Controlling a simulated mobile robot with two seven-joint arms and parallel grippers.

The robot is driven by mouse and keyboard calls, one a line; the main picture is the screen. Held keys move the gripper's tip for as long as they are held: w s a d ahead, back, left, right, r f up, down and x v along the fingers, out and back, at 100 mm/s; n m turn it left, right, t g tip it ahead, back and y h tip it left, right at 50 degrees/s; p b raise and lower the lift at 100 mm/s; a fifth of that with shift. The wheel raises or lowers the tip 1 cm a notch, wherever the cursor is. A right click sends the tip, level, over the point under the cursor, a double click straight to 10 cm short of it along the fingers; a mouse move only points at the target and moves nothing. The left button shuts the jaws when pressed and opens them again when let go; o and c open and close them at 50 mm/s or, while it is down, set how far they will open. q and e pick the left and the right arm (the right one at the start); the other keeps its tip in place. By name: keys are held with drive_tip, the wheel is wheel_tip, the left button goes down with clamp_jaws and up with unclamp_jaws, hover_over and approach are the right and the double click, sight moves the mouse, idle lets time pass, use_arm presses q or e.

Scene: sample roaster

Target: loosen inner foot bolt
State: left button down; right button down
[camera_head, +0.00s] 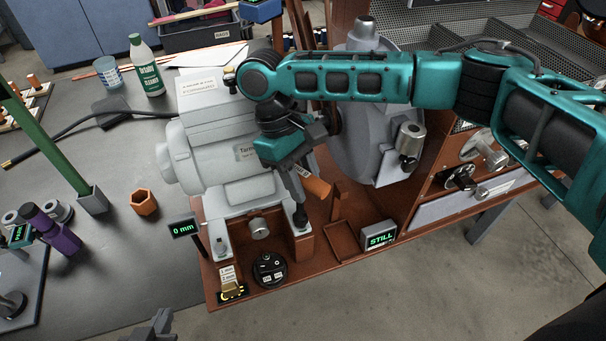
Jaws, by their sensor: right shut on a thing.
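The grey motor (213,143) sits on a red-brown base, with two pale feet at its front. A bolt (220,243) shows on the left foot. The inner foot (302,232) is on the right, and its bolt is hidden under the dark end of a tool (300,212). My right gripper (292,172) is shut on this tool above the foot. The tool stands nearly upright, and its lower end appears to meet the bolt. An orange-brown labelled piece (318,187) shows beside the tool. My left gripper (155,326) shows only partly at the bottom edge; its jaws are unclear.
A "0 mm" display (184,228) stands left of the motor. A "STILL" display (380,236) stands at the right front. A round black gauge (269,269) and a yellow shim holder (232,289) sit at the front edge.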

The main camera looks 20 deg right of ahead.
drive_tip(key=shift+f, duration=0.4)
